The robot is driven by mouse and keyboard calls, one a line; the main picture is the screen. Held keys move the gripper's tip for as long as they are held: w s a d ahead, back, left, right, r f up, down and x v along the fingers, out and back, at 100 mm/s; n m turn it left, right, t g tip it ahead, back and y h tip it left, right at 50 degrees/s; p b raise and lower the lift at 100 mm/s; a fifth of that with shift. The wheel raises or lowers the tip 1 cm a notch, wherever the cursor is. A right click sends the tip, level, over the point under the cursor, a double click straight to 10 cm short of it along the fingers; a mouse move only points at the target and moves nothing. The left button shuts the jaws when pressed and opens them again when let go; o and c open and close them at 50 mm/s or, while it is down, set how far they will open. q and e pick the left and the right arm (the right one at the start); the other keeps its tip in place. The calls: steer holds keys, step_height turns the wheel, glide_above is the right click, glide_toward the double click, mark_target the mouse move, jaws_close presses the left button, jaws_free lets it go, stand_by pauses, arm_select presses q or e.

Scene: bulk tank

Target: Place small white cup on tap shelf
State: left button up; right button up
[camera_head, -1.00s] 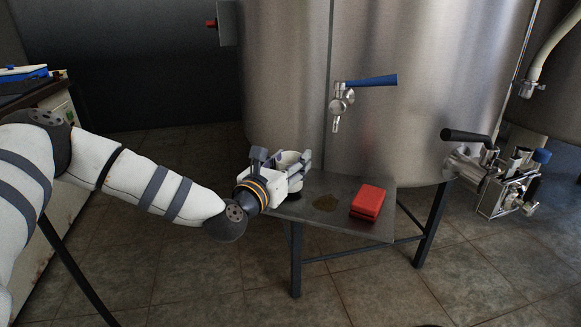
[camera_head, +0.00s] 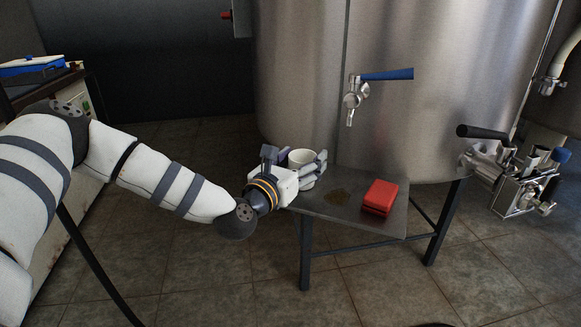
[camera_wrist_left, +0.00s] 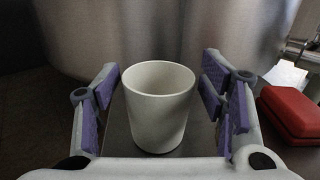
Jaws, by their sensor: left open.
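The small white cup (camera_head: 302,158) stands upright at the left end of the grey tap shelf (camera_head: 366,224), in front of the steel tank. In the left wrist view the cup (camera_wrist_left: 158,106) sits between the two purple-padded fingers, with a gap on each side. My left gripper (camera_head: 294,162) is open around the cup and hides part of it in the head view. It also shows in the left wrist view (camera_wrist_left: 165,103). The tap (camera_head: 352,98) with a blue handle is on the tank above the shelf. My right gripper is not in view.
A valve with a black handle (camera_head: 483,132) and metal fittings (camera_head: 522,185) stands at the right. The shelf between cup and block is clear.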

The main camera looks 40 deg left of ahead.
arm_select(q)
steer(key=s+d, duration=0.2)
steer(key=s, duration=0.9)
steer(key=s+d+f+m+g+h, duration=0.3)
steer(key=d+f+m, duration=0.25)
steer(key=f, duration=0.25)
steer(key=s+d+f+m+g+h, duration=0.2)
steer(key=s+d+f+m+g, duration=0.15)
steer(key=d+f+m, duration=0.35)
steer(key=s+d+f+m+g+h, duration=0.1)
steer(key=s+d+f+m+g, duration=0.25)
steer(key=s+f, duration=0.4)
steer(key=s+d+f+m+g+h, duration=0.15)
steer(key=s+f+m+g, duration=0.3)
steer(key=s, duration=0.65)
steer(key=s+a+m+g+y, duration=0.2)
steer(key=s+m+g, duration=0.3)
steer(key=s, duration=0.8)
steer(key=s+a+m+g+y, duration=0.2)
steer(key=s+m+g, duration=0.3)
steer(key=s+m, duration=0.7)
steer(key=shift+s+a+f+y, duration=0.3)
steer(key=shift+s+a, duration=0.5)
steer(key=shift+s, duration=0.4)
